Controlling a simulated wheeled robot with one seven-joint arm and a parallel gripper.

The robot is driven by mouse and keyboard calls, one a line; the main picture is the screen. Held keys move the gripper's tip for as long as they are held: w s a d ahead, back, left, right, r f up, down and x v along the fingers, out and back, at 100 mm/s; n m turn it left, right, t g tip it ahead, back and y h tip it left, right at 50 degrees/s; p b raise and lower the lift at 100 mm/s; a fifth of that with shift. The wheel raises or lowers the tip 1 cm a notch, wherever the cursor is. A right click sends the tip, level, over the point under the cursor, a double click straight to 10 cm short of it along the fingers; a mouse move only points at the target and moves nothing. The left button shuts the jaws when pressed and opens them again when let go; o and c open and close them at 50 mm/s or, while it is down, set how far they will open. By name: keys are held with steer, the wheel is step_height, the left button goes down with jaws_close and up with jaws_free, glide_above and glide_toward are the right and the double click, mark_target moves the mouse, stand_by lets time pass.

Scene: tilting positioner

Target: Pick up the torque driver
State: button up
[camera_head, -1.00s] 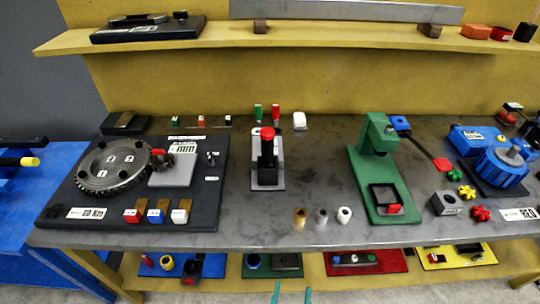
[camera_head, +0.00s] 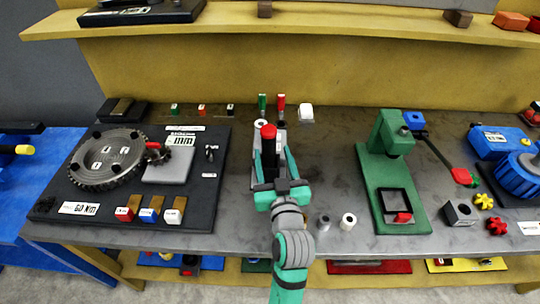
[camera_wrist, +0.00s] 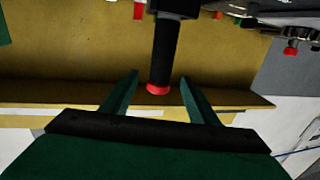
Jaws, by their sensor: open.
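The torque driver (camera_head: 268,148) looks like an upright black handle with a red cap, on a small grey stand plate at the middle of the bench. In the wrist view its black shaft (camera_wrist: 165,45) and red end appear between the fingers. My gripper (camera_head: 273,160) is open, its two green fingers on either side of the driver in the picture. In the wrist view the gripper (camera_wrist: 158,77) shows a gap on both sides of the driver. I cannot tell how deep the driver sits between the fingers. My arm hides the lower stand.
A black gear board (camera_head: 195,215) lies on the left and a green press (camera_head: 405,215) stands on the right. Small green and red handled pieces (camera_head: 281,102) stand just behind the driver. Metal and white bushings (camera_head: 348,221) stand at the front. A shelf (camera_head: 350,25) runs above.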

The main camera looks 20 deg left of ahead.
mark_target(270, 143)
steer(key=x, duration=0.5)
steer(key=shift+w+r, duration=0.2)
steer(key=shift+f+x, duration=0.15)
steer(key=shift+x, duration=1.3)
steer(key=shift+f+x, duration=0.15)
steer(key=shift+x, duration=1.3)
steer(key=shift+a, duration=0.15)
jaws_close()
